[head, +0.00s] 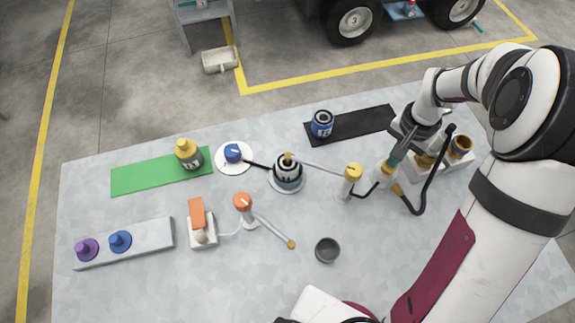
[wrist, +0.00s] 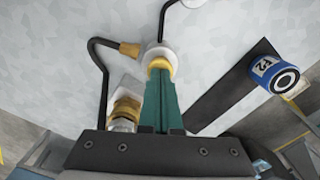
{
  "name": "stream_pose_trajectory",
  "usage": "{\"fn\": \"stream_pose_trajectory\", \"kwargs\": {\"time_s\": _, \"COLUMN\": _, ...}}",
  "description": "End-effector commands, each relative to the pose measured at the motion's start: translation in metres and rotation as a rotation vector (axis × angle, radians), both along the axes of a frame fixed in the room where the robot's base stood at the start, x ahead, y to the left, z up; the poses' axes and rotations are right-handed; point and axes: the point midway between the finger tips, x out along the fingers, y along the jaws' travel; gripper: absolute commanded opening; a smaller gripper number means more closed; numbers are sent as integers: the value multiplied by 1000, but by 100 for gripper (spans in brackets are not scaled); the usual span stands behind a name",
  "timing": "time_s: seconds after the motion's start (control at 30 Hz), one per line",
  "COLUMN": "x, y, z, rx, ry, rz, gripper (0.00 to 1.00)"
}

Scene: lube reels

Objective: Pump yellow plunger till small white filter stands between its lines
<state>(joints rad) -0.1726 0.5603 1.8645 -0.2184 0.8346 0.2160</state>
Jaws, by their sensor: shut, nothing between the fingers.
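The yellow plunger (wrist: 160,58) shows as a yellow ring on a white cylinder, right at my fingertips in the wrist view. In the head view its white and yellow body (head: 388,174) stands upright at the right of the table. My gripper (head: 395,160) is shut and empty, its teal fingers (wrist: 160,78) pointing down at the plunger top; whether they touch it I cannot tell. A pale spout runs from a yellow-capped post (head: 353,173) to a small white and dark canister (head: 288,180) on a round base. I cannot make out its lines or level.
A black hose (wrist: 98,50) with a yellow end curves beside the plunger. A tray with yellow-brown cups (head: 460,147) is to the right. A blue can (head: 322,124) is on a black mat. An orange-capped post (head: 243,203) and grey cup (head: 327,250) are nearer.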

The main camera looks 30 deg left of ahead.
Motion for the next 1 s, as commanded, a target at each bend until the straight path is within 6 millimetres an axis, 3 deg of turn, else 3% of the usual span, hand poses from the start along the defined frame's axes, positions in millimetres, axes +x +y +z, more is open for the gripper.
{"fn": "stream_pose_trajectory", "kwargs": {"time_s": 0.6, "x": 1, "y": 0, "z": 68, "rx": 0, "ry": -2, "rz": 1, "gripper": 0}}
{"fn": "stream_pose_trajectory", "kwargs": {"time_s": 1.0, "x": 0, "y": 0, "z": 72, "rx": 0, "ry": 0, "rz": 0, "gripper": 0}}
